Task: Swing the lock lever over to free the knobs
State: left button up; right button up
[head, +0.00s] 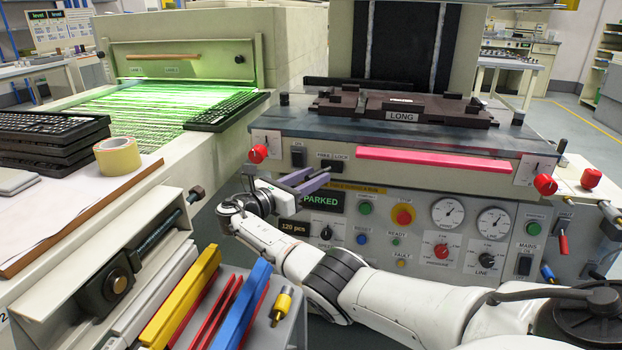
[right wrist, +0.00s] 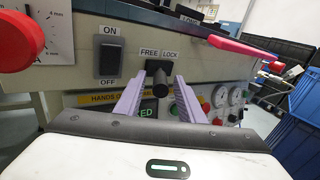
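The lock lever (right wrist: 160,78) is black and sits under the FREE / LOCK label on the press front. In the right wrist view it points down towards me, near the middle of the label; I cannot tell which side it is set to. My right gripper (right wrist: 159,92) is open, with its lilac fingers on either side of the lever's end and gaps showing. In the head view my right gripper (head: 320,174) is just below the label. Red knobs stand at the press's left corner (head: 257,153) and right corner (head: 545,184). My left gripper is not in view.
An ON/OFF switch (right wrist: 109,56) is left of the lever. A pink-red bar (head: 435,164) runs along the press edge above right. A tray of coloured strips (head: 300,300) and a bench with a wooden board (head: 90,228) are at left.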

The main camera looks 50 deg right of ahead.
jog(key=a+p, duration=0.1)
jog(key=a, duration=0.9)
jog(key=shift+a, duration=0.15)
